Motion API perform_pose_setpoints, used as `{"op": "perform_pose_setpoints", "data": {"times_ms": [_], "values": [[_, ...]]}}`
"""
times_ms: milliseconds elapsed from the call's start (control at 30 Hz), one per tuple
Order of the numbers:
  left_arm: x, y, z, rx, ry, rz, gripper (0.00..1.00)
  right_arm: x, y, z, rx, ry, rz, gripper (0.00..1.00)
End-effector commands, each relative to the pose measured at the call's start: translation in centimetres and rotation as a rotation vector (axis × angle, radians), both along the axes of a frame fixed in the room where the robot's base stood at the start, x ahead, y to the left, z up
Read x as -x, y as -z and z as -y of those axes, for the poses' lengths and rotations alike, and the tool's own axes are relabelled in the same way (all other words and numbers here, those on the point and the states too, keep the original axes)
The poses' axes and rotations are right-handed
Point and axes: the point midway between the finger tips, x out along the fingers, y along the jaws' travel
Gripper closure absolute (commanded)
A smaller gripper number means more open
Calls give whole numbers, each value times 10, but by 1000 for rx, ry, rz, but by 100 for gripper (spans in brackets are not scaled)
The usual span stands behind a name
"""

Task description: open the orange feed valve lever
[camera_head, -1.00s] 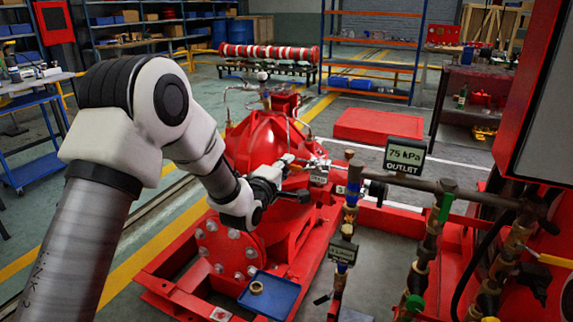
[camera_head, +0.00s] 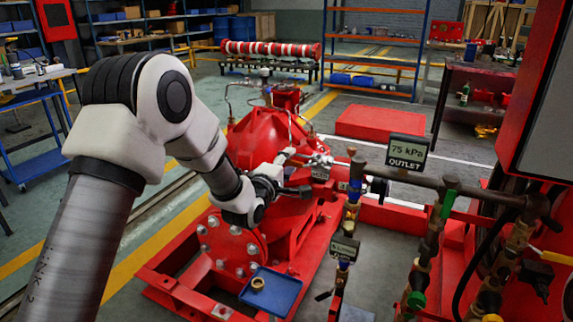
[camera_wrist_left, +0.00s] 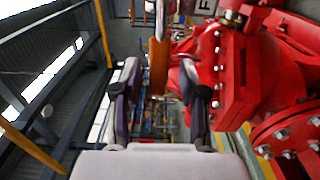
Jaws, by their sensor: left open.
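An orange lever (camera_wrist_left: 158,62) hangs upright between the fingers of my left gripper in the left wrist view. My left gripper (camera_wrist_left: 161,80) is open, with one finger on each side of the lever. I cannot tell whether either finger touches it. In the head view my left gripper (camera_head: 303,172) reaches in over the red pump, beside a pipe fitting with a small label plate (camera_head: 321,171). There the lever is not clearly visible behind the fingers. My right gripper is not in view.
A brown pipe (camera_head: 420,180) with an outlet display reading 75 kPa (camera_head: 407,151) runs right of my gripper. A yellow-orange handle (camera_head: 556,256) is at the far right. A blue tray (camera_head: 271,291) sits below. A red flange (camera_wrist_left: 285,135) is close on the right in the wrist view.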

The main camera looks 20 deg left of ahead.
Motion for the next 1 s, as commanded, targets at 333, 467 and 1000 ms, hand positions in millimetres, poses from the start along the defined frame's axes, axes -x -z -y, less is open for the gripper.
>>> {"op": "perform_pose_setpoints", "data": {"times_ms": [333,467,1000], "values": [[58,0,-2,3,-1,-4,57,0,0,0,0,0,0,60],[91,0,-4,4,-1,-3,57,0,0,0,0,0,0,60],[120,0,-4,0,0,-1,57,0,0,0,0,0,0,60]]}}
